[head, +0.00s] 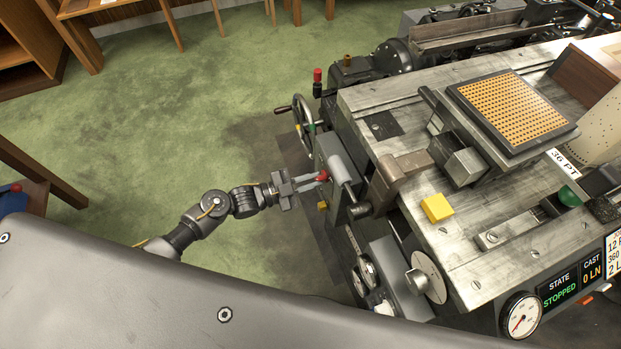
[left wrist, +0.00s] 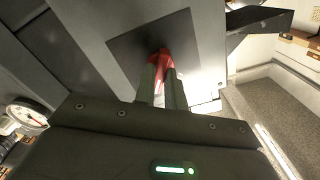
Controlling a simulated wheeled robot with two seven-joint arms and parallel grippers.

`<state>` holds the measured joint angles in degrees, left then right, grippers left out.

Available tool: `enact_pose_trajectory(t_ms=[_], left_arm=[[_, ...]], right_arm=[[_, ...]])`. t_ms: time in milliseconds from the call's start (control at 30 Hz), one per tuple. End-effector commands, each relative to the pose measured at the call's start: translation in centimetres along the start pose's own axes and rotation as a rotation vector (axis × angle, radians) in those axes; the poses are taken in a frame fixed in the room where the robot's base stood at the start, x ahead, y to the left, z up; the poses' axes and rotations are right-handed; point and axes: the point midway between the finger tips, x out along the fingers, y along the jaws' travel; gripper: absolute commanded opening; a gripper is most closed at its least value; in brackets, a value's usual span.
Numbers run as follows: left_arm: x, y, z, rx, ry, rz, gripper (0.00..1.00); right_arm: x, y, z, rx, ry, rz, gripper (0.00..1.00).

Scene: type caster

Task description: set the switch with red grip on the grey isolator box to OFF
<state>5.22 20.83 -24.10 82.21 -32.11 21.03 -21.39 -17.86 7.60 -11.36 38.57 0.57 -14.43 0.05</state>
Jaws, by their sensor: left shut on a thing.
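The grey isolator box (head: 338,171) is on the near left side of the type caster. Its switch has a red grip (head: 323,176), which also shows in the left wrist view (left wrist: 163,58) against a dark plate (left wrist: 135,50) on the box face. My left gripper (head: 317,180) reaches in from the left and is shut on the red grip, with its two fingers on either side. The fingers hide part of the grip. I cannot read any ON or OFF marking. My right gripper is not in view.
The type caster's metal bed (head: 480,240) fills the right. A handwheel (head: 303,122) and a red-topped post (head: 317,82) stand beyond the box. Round knobs (head: 368,270) sit nearer. A display (head: 561,286) reads STOPPED. Green floor (head: 180,120) is clear on the left.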

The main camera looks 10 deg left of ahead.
Motion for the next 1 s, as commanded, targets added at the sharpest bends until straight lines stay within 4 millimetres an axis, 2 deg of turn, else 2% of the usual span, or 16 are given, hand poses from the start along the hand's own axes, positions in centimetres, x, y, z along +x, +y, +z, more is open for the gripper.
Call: enact_pose_trajectory(t_ms=[233,533,1000], left_arm=[[-0.1,0.0,-0.1,-0.233,-0.003,0.002,0.0],[0.0,0.1,-0.1,-0.52,-0.003,0.003,0.0],[-0.1,0.2,-0.1,-0.966,-0.006,0.004,0.0]], right_arm=[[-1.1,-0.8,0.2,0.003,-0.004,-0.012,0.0],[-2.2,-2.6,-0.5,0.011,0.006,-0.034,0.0],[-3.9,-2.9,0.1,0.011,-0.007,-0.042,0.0]])
